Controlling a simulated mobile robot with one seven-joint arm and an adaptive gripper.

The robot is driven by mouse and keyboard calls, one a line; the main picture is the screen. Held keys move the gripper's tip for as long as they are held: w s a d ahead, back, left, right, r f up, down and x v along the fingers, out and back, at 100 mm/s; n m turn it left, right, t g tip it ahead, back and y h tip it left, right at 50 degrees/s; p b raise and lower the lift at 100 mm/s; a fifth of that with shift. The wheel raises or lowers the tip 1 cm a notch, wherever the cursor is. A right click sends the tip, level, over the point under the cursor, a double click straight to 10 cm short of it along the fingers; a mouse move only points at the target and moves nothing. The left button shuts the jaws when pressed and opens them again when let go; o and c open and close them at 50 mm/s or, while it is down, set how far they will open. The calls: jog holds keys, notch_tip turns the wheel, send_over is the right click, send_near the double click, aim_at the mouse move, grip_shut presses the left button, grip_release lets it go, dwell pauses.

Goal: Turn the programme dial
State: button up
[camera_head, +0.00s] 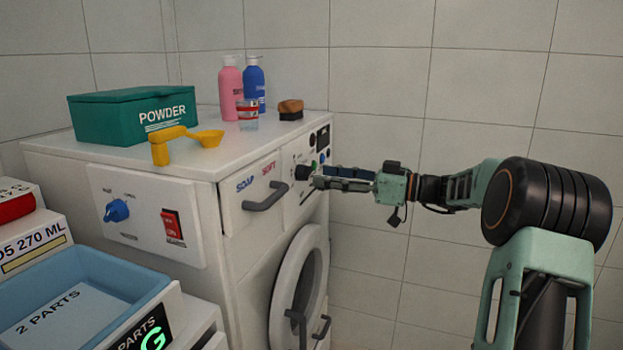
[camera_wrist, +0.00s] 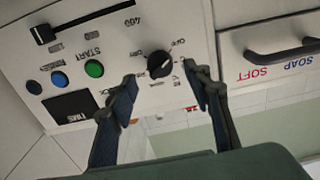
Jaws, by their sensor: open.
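The programme dial (camera_wrist: 160,65) is a round black knob with a pale pointer line on the washing machine's white control panel, with small printed labels around it. My gripper (camera_wrist: 159,80) is open, with one finger to each side of the dial in the wrist view. The dial shows between the fingertips; I cannot tell whether either touches it. In the head view my gripper (camera_head: 318,177) reaches in from the right to the machine's front panel, and the fingers partly cover the controls there.
Green, blue and dark buttons (camera_wrist: 94,68) and a black slider (camera_wrist: 43,34) share the panel. The drawer handle (camera_head: 265,196) sticks out beside it. A powder box (camera_head: 105,122), bottles (camera_head: 231,90) and brush (camera_head: 291,109) stand on top. The right side is clear to the wall.

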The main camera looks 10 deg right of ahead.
aim_at(310, 174)
jog(key=shift+x, duration=2.25)
jog(key=shift+c, duration=0.3)
jog(key=c, duration=1.1)
